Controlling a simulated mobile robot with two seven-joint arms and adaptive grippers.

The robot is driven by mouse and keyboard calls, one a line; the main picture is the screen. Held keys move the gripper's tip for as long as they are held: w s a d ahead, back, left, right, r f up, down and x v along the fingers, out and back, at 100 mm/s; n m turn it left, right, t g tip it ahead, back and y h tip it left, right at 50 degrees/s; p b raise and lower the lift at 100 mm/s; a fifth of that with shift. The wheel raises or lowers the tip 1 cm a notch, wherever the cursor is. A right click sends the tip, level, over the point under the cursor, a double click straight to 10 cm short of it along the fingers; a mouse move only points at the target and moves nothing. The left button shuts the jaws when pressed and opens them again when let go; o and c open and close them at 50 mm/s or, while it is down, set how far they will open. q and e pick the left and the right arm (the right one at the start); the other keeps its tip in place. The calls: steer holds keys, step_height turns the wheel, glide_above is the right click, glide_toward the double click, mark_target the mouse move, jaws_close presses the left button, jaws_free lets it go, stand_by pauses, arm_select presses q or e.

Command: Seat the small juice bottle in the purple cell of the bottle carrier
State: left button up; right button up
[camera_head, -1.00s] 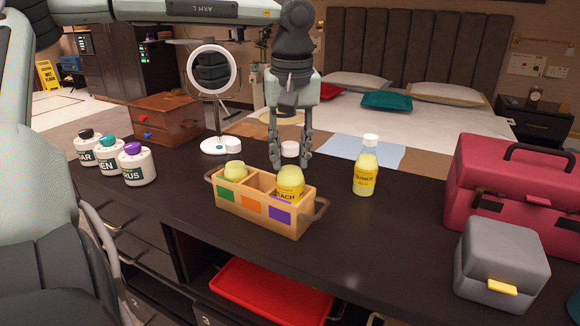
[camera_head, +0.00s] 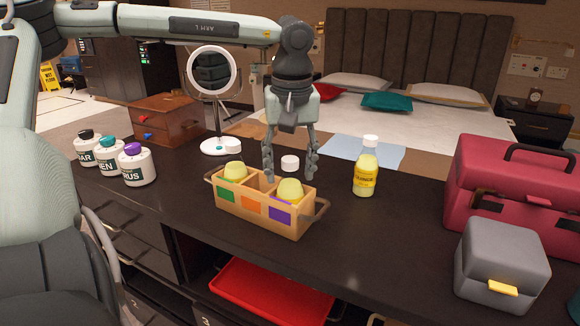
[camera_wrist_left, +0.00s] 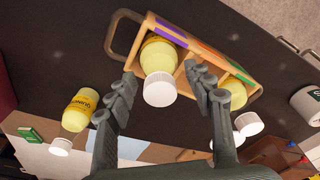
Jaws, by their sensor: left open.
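The bottle carrier (camera_head: 231,207) is a tan caddy on the dark counter with green, orange and purple tags. A yellow juice bottle with a white cap (camera_head: 290,188) stands upright, sunk in the purple-tagged cell; its label is mostly hidden by the wall. It also shows in the left wrist view (camera_wrist_left: 158,64). Another yellow bottle (camera_head: 235,172) sits in the green-tagged cell; the orange-tagged cell is empty. My left gripper (camera_head: 290,177) is open, its fingers apart on either side of the purple-cell bottle, just behind the carrier. My right gripper is out of view.
A yellow quince bottle (camera_head: 365,172) stands on the counter right of the carrier. Several white jars, including one with a purple lid (camera_head: 138,166), and a round mirror (camera_head: 213,72) stand left. A grey box (camera_head: 500,265) and a pink case (camera_head: 510,190) are at right.

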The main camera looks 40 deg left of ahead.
arm_select(q)
steer(key=shift+r, duration=0.15)
step_height(320, 180, up, 12)
steer(key=d, duration=0.1)
steer(key=shift+s, duration=0.45)
steer(key=shift+d, duration=0.1)
